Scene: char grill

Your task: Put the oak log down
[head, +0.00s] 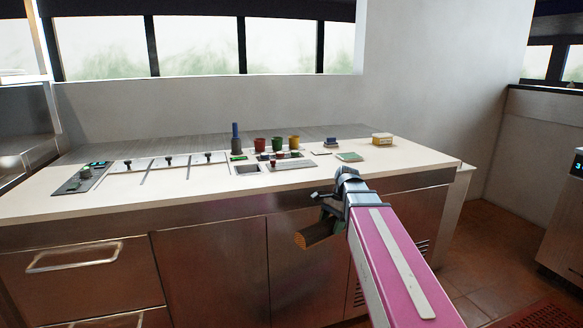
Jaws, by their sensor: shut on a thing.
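My gripper (333,203) is in the head view, at the end of my pink arm, in front of the counter's front edge. It is shut on the oak log (314,235), a short brown piece with a paler cut end facing left and toward me. The log hangs below the gripper, in front of the steel cabinet doors and lower than the counter top. Part of the log is hidden behind the gripper and arm.
The counter (200,188) has bare white space along its front. Behind it stand red, green (278,143) and yellow cups, a blue-handled tool (235,135), a green pad (349,157) and a small box (382,139). Control panels lie at left. Floor (490,240) is open at right.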

